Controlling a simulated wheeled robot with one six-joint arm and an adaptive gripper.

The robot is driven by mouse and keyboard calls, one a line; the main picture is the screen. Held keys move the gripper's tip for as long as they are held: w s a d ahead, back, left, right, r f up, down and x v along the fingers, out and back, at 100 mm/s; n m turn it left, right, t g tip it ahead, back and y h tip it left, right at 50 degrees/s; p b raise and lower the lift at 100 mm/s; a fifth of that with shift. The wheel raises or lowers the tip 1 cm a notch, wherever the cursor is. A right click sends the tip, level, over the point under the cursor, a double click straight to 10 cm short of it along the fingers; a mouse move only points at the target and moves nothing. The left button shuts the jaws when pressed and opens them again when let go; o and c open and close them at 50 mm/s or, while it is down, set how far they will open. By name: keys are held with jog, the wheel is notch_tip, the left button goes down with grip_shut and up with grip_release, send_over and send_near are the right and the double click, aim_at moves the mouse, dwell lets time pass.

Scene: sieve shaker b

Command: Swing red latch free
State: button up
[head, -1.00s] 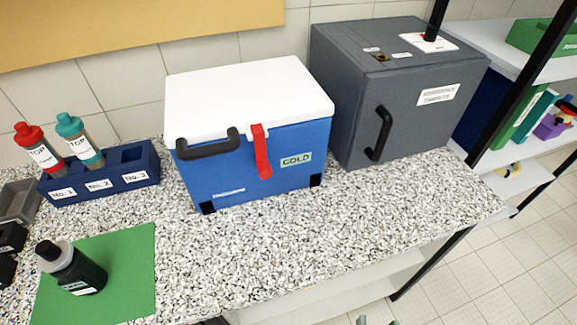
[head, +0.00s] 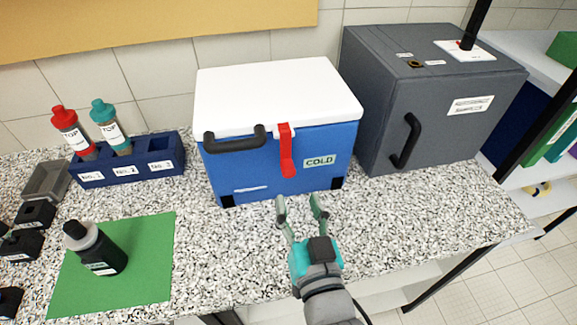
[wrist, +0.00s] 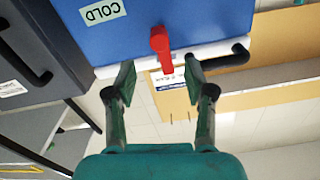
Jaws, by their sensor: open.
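The red latch (head: 286,152) hangs down the front of a blue cooler (head: 232,175) with a white lid (head: 270,90), its top at the lid's edge. My gripper (head: 301,202) is open and empty, in front of the cooler and below the latch in the head view. In the wrist view, which shows the scene upside down, the latch (wrist: 161,48) lies between and beyond the two fingertips (wrist: 158,78). The fingers look apart from it. A black handle (head: 234,138) is left of the latch on the cooler front.
A grey box with a black handle (head: 406,142) stands right of the cooler. A blue rack (head: 126,172) with two bottles is at left. A black bottle (head: 97,250) stands on a green mat (head: 150,285). The counter right of my gripper is clear.

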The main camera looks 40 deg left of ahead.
aim_at(290, 173)
jog(key=x, duration=0.9)
jog(key=shift+w+a, duration=0.2)
jog(key=shift+w, duration=0.05)
grip_shut()
